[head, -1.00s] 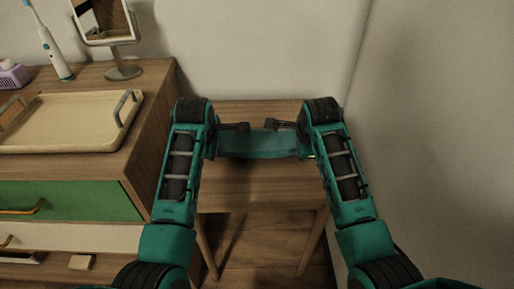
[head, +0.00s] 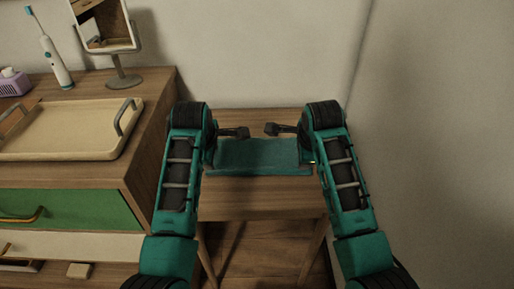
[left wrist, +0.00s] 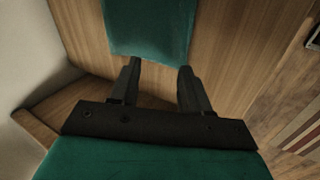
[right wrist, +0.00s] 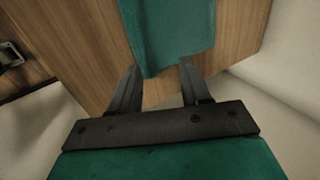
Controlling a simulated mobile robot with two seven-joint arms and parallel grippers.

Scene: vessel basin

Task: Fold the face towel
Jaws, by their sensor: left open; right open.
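The teal face towel (head: 258,156) lies on the small wooden table as a wide, flat strip, its ends partly hidden by my arms. My left gripper (head: 247,132) is open and empty by the towel's far edge, on its left. My right gripper (head: 270,129) is open and empty at the same far edge, on its right. In the left wrist view the towel (left wrist: 150,28) lies just beyond the parted fingertips. In the right wrist view the towel's corner (right wrist: 172,38) reaches to between the open fingers, which do not grip it.
The wooden table (head: 262,203) is bare in front of the towel. A wall stands close behind and another on the right. On the left, a dresser (head: 155,115) holds a cream tray (head: 62,130), a mirror (head: 104,28), a toothbrush (head: 50,50) and a purple basket (head: 14,83).

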